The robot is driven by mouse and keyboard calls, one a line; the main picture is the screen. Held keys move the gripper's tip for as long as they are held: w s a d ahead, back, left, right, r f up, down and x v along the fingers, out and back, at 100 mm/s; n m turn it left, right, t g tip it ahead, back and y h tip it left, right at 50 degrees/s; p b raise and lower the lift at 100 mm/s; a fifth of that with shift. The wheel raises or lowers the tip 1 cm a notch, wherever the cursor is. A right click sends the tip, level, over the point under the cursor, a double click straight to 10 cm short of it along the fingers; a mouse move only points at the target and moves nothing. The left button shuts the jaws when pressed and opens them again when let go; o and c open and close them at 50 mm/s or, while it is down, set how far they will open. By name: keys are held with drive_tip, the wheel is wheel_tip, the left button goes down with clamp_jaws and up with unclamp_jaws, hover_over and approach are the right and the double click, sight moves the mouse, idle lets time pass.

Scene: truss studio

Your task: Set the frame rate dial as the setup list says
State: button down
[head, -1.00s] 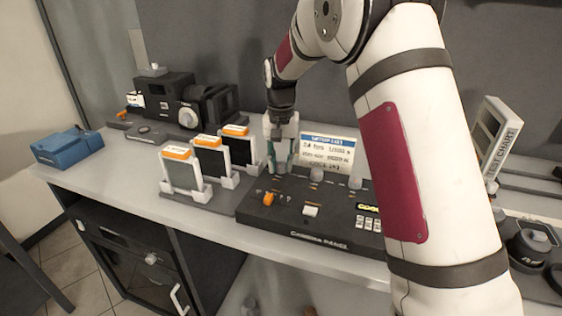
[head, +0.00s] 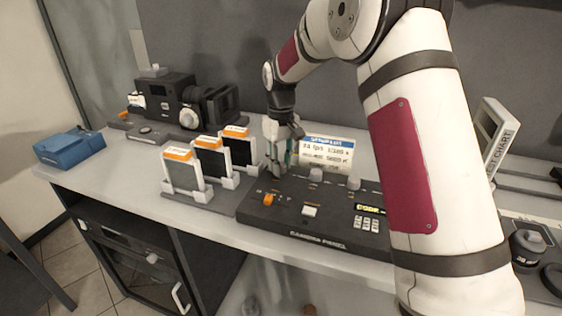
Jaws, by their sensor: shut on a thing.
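The dark camera panel (head: 290,228) lies on the bench. A white setup list card (head: 330,152) with a blue header stands at its back; its top line seems to read 24 fps, and the smaller print is blurred. My gripper (head: 279,166) points down at the panel's back left corner, its fingers shut around what appears to be the leftmost dial, the frame rate dial. The fingers hide that dial and its marks. Two more grey knobs, a middle one (head: 316,174) and a right one (head: 353,183), stand to the right in the same row.
An orange switch (head: 270,200), a white switch (head: 310,211) and a keypad (head: 366,223) sit on the panel. Orange-topped filter frames (head: 212,160) stand close left of my gripper. A black camera (head: 175,100) and a blue box (head: 70,148) are farther left. A test chart (head: 495,130) stands right.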

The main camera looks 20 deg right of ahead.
drive_tip(key=n+p, duration=0.1)
drive_tip(key=n, duration=0.6)
idle(0.6)
drive_tip(key=c, duration=1.2)
unclamp_jaws()
drive_tip(key=shift+c, duration=0.2)
drive_tip(key=shift+r, duration=0.15)
wheel_tip(320, 180, up, 12)
